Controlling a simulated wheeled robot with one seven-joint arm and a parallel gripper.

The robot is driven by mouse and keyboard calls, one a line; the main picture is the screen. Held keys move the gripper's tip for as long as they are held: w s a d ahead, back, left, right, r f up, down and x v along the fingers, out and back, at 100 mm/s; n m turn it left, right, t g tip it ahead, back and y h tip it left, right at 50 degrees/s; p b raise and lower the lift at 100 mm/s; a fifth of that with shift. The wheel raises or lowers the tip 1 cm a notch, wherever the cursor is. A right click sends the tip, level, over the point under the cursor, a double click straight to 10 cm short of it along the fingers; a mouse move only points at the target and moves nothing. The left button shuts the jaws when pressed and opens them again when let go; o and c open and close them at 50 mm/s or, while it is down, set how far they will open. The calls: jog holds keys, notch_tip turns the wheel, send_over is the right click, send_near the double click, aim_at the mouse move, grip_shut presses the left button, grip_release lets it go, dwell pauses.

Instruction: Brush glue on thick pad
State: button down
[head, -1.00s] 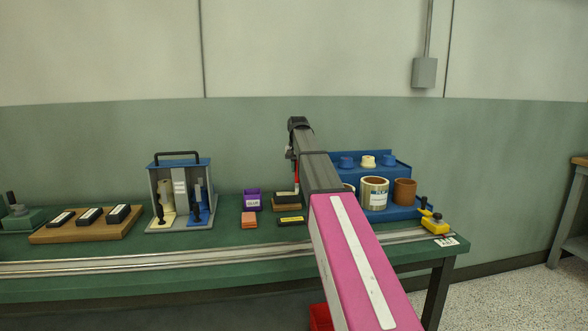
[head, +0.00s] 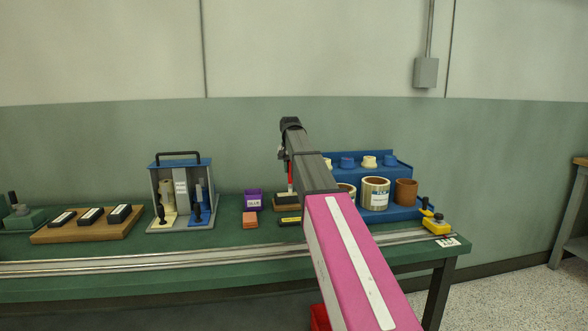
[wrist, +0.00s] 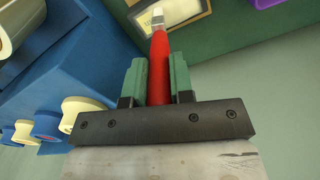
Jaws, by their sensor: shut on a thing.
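My gripper (wrist: 158,64) is shut on the red handle of a brush (wrist: 160,82) in the wrist view. The brush also shows as a thin red stick (head: 290,177) below my arm in the head view, roughly upright. Its pale tip lies over the near left edge of a pale-topped pad (wrist: 205,14) on a wooden holder (wrist: 205,37). I cannot tell whether the tip touches the pad. The purple glue box (head: 252,201) stands left of the holder. My arm hides part of the holder in the head view.
An orange block (head: 249,218) and a black labelled block (head: 290,220) lie in front. A blue rack (head: 402,172) with cups and rolls is to the right. A grey caddy (head: 180,195) and a wooden tray (head: 62,235) are to the left.

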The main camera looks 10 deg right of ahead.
jog(key=shift+a, duration=0.1)
jog(key=shift+r, duration=3.5)
jog(key=shift+f, duration=0.1)
jog(key=shift+f, duration=2.8)
jog(key=shift+f, duration=0.65)
